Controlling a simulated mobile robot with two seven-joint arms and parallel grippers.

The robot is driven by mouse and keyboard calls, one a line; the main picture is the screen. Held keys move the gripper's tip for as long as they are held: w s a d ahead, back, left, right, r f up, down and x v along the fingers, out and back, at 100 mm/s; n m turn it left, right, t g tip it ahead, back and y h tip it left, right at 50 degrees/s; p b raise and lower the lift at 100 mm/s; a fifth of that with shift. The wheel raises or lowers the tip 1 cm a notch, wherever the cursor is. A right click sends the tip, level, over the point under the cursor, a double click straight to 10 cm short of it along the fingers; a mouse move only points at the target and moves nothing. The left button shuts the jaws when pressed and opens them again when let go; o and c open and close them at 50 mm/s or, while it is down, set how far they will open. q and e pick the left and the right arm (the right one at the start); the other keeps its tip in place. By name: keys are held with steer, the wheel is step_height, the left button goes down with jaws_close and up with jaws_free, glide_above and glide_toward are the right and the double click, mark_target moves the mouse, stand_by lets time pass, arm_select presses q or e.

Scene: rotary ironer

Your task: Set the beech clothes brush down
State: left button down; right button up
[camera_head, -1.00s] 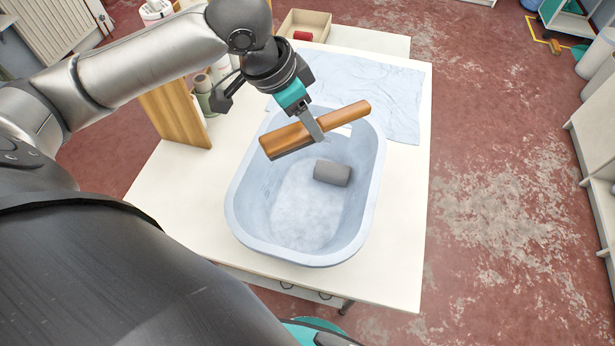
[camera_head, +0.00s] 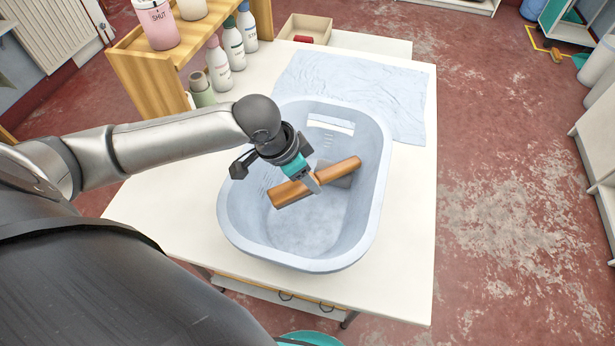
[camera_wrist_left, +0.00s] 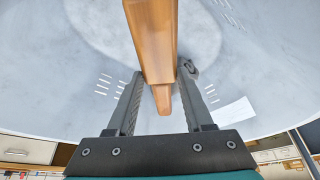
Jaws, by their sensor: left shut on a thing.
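The beech clothes brush (camera_head: 338,171) is a long orange-brown wooden piece with a narrower handle to the upper right. My left gripper (camera_head: 314,184) is shut on it around its middle and holds it over the inside of the pale blue tub (camera_head: 228,222). The brush lies slantwise in the head view. I cannot tell whether it touches anything below. In the left wrist view, the brush (camera_wrist_left: 152,40) passes between the two fingers of the gripper (camera_wrist_left: 162,76), with the tub's inside behind it. My right gripper is not in view.
A pale blue cloth (camera_head: 352,88) lies on the white table (camera_head: 405,225) behind the tub. Several bottles (camera_head: 233,45) and a wooden shelf (camera_head: 158,88) stand at the back left. The table's right strip is clear.

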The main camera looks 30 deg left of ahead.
arm_select(q)
steer(key=shift+f, duration=0.15)
steer(key=shift+c, duration=1.4)
jaws_free()
steer(key=p+v, duration=0.4)
steer(key=v, duration=0.8)
